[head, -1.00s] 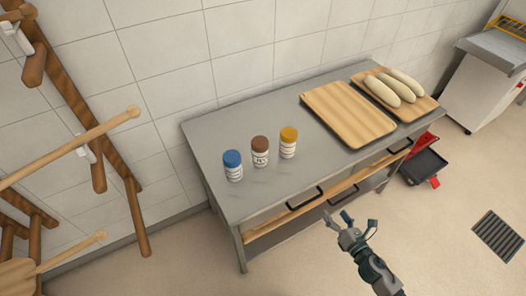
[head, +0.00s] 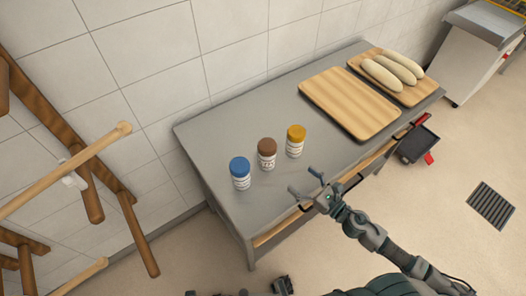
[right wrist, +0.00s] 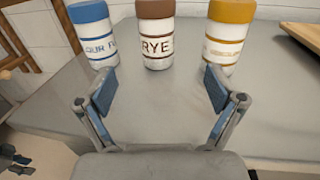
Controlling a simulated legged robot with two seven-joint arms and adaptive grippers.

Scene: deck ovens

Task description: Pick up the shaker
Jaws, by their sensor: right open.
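Three white shakers stand upright in a slanting row on the grey table: one with a blue lid (head: 240,174), one with a brown lid (head: 267,154) and one with a yellow lid (head: 296,141). In the right wrist view the brown-lidded shaker (right wrist: 156,35) reads "RYE" and sits centred beyond the fingers. The blue one (right wrist: 93,35) is to its left, the yellow one (right wrist: 229,38) to its right. My right gripper (head: 306,181) is open and empty at the table's front edge, short of the shakers. My left gripper (head: 283,285) shows only partly at the bottom edge; its jaws are unclear.
The grey table (head: 225,135) also bears an empty wooden board (head: 350,102) and a second board (head: 418,94) with several pale loaves (head: 400,68). A wooden rack with jutting poles (head: 85,165) stands at left. Table space before the shakers is clear.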

